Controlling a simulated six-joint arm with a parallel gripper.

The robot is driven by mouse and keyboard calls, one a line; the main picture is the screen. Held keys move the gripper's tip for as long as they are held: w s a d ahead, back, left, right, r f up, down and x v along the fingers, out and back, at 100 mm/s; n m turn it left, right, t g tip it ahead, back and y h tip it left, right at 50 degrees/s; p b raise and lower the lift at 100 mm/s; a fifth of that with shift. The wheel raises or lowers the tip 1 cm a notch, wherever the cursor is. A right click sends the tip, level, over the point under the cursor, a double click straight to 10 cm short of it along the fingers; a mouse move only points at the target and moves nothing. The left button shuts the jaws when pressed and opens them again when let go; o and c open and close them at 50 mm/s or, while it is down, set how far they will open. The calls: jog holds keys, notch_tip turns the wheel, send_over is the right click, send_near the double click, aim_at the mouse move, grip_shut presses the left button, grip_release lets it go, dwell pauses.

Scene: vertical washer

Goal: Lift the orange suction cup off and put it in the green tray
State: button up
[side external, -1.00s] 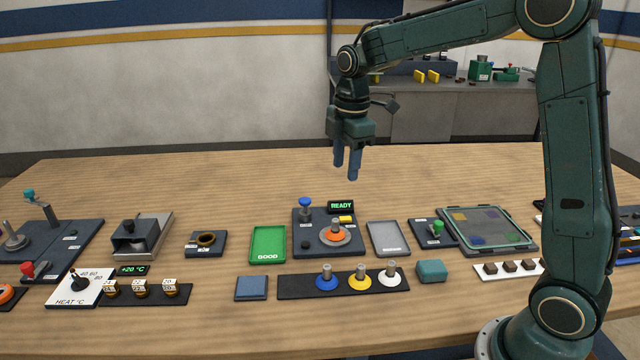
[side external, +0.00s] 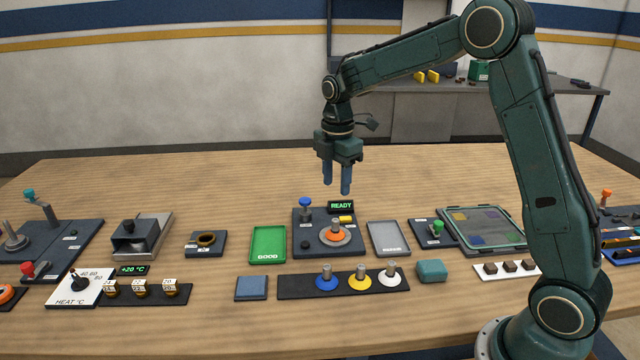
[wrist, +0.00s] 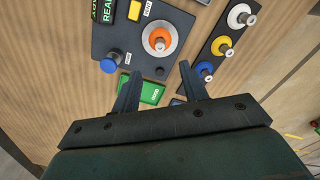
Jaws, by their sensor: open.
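The orange suction cup (side external: 335,235) sits on a round grey disc on the dark station plate (side external: 303,245), its grey stem upright. It also shows in the wrist view (wrist: 159,40). The green tray (side external: 268,243), marked GOOD, lies just left of the station and is empty; in the wrist view it is partly hidden behind a finger (wrist: 152,92). My gripper (side external: 337,190) is open and empty, pointing down high above the back of the station. In the wrist view its fingers (wrist: 161,78) are apart with nothing between them.
A blue knob (side external: 305,203) stands at the station's back left, beside a lit READY display (side external: 341,206). A grey tray (side external: 389,240) lies to the right. In front, a dark rack (side external: 300,289) holds blue, yellow and white cups. A teal block (side external: 431,271) is beside it.

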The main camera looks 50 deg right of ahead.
aim_at(335, 220)
notch_tip(335, 220, down, 12)
jog(key=shift+r, duration=0.15)
dwell(0.5)
jog(key=shift+c, duration=0.4)
grip_shut()
jog(key=shift+r, duration=0.2)
jog(key=shift+r, duration=0.7)
jog(key=shift+r, duration=0.35)
jog(key=shift+r, duration=0.35)
jog(key=shift+r, duration=0.45)
